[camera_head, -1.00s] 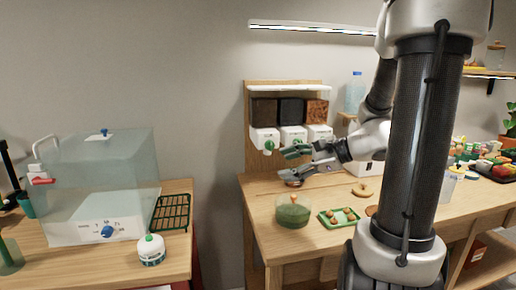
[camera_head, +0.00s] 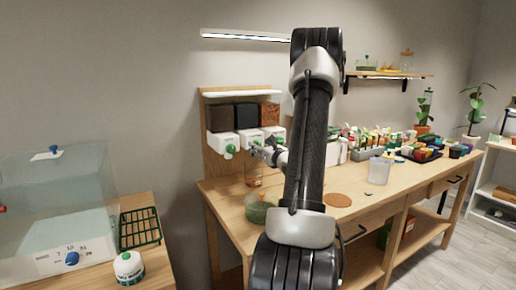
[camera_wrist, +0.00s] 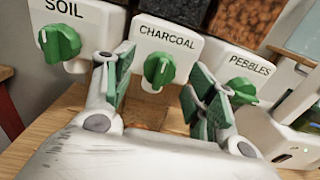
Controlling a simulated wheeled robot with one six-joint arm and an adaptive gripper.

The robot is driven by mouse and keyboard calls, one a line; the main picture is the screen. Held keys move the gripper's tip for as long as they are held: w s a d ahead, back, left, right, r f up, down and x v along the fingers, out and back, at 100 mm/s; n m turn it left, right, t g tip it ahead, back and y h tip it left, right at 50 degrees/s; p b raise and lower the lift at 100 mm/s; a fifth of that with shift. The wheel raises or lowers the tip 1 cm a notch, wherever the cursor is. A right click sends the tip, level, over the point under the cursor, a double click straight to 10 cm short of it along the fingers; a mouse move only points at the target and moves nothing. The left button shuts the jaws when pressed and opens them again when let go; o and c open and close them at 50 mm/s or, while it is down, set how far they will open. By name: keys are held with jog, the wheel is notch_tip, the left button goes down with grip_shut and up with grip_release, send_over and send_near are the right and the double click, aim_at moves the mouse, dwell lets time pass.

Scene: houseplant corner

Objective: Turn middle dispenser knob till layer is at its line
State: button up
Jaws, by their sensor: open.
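The middle dispenser (camera_head: 247,138), labelled CHARCOAL (camera_wrist: 168,40) in the wrist view, is white with a green knob (camera_wrist: 158,68). Its dark hopper (camera_head: 246,114) sits above. My gripper (camera_wrist: 160,84) is open, with one green-padded finger to each side of the knob in the wrist view. The knob shows clear between them, and I see no contact. In the head view my gripper (camera_head: 266,153) is in front of the dispensers, partly hidden by my arm.
The SOIL knob (camera_wrist: 60,42) is left of my fingers and the PEBBLES knob (camera_wrist: 242,90) is close by the right one. A green-filled bowl (camera_head: 260,208) stands at the bench's front left. A clear pitcher (camera_head: 380,170) stands farther right.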

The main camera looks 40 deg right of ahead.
jog(key=shift+w+d, duration=0.1)
jog(key=shift+w, duration=0.4)
jog(key=c, duration=1.1)
jog(key=shift+o, duration=0.2)
jog(key=shift+m, duration=8.8)
